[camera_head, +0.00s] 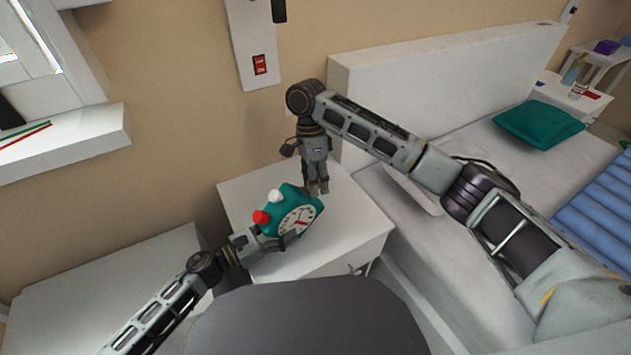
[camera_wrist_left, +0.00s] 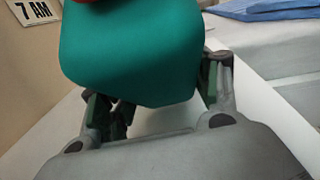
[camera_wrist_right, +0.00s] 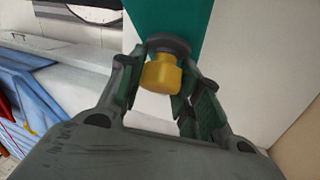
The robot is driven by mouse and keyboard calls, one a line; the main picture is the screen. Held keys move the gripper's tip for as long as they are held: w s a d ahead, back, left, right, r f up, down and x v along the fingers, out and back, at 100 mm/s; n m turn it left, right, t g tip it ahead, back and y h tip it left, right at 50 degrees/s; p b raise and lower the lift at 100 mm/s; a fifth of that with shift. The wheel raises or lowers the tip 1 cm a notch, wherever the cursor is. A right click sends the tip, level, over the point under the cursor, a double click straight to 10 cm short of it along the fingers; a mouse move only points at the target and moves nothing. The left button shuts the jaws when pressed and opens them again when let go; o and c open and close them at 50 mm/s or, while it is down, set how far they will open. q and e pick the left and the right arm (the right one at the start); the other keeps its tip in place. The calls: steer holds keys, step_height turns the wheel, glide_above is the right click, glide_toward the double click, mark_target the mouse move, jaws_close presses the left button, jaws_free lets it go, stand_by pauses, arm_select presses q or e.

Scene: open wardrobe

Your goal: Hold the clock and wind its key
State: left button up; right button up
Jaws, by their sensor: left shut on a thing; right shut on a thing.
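A teal clock (camera_head: 283,203) with a white dial, a red knob and a white knob is held tilted above the white nightstand. My left gripper (camera_head: 279,240) is shut on its lower side; in the left wrist view the teal clock body (camera_wrist_left: 135,50) sits between the fingers. My right gripper (camera_head: 318,188) points down at the clock's far right side. In the right wrist view a yellow key (camera_wrist_right: 160,74) on a dark round base stands out from the teal clock, and my right gripper (camera_wrist_right: 160,95) is shut on it. The head view hides the key.
The white nightstand (camera_head: 350,215) is below the clock, with bare top around it. A bed with a green pillow (camera_head: 538,124) is at the right. A wall panel with a red switch (camera_head: 259,65) is behind. A white cabinet (camera_head: 100,290) is at the lower left.

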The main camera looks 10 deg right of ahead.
steer(key=shift+a+m+g, duration=0.15)
steer(key=shift+m+g, duration=0.55)
steer(key=shift+g, duration=0.1)
steer(key=o, duration=1)
steer(key=shift+o, duration=0.2)
steer(key=shift+w+r, duration=0.1)
steer(key=v, duration=1.1)
steer(key=shift+w+r, duration=0.2)
steer(key=shift+r, duration=0.1)
